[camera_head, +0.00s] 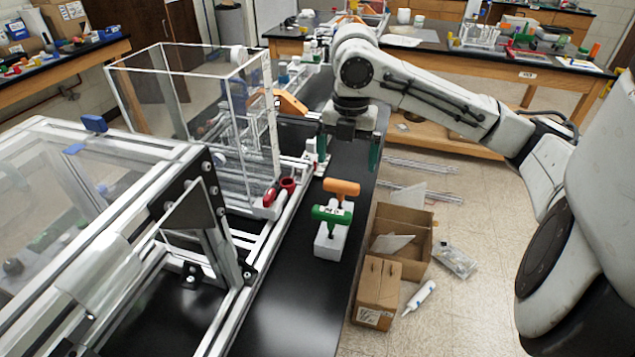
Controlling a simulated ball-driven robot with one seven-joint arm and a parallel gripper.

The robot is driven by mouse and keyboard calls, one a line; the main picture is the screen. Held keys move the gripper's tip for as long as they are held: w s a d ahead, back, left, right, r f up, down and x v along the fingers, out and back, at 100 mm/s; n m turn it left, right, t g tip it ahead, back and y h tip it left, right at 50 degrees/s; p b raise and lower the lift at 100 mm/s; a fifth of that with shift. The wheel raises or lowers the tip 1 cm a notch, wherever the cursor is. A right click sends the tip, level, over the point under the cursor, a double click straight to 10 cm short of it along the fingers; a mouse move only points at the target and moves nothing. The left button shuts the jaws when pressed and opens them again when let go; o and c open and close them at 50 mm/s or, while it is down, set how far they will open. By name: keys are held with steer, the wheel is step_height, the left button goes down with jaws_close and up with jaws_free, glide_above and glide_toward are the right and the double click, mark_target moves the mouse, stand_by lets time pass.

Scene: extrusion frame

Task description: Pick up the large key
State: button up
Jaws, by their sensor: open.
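Two T-handled keys stand upright in a small white block (327,243) on the black bench. One has an orange handle (342,188), and the other has a green handle (332,214) nearer the camera. I cannot tell for sure which is the large key; their shafts are mostly hidden by the handles and block. My gripper (349,158) points down, open and empty, beyond the keys in the picture and apart from them. Its two dark green fingers are spread wide.
An aluminium extrusion frame (228,325) and a clear-walled box (190,62) stand left of the keys. A red-handled tool (270,196) lies by the frame. Cardboard boxes (377,285) sit on the floor to the right. Bare bench (300,305) lies in front of the block.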

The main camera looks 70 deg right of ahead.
mark_target(342, 183)
steer(key=shift+w+f, duration=0.25)
steer(key=shift+f, duration=0.05)
step_height(342, 183, down, 4)
steer(key=shift+w+f, duration=0.1)
steer(key=shift+f, duration=0.1)
steer(key=shift+w+d+f+p, duration=0.15)
steer(key=shift+f+p, duration=0.1)
steer(key=shift+f, duration=0.7)
steer(key=shift+s+d+f+p, duration=0.15)
steer(key=shift+f+p, duration=0.1)
steer(key=shift+f, duration=0.75)
steer(key=shift+w+d+f+p, duration=0.15)
steer(key=shift+f+p, duration=0.1)
steer(key=shift+f, duration=0.7)
steer(key=shift+c, duration=0.2)
steer(key=c, duration=0.6)
steer(key=shift+c, duration=0.2)
steer(key=shift+r, duration=0.1)
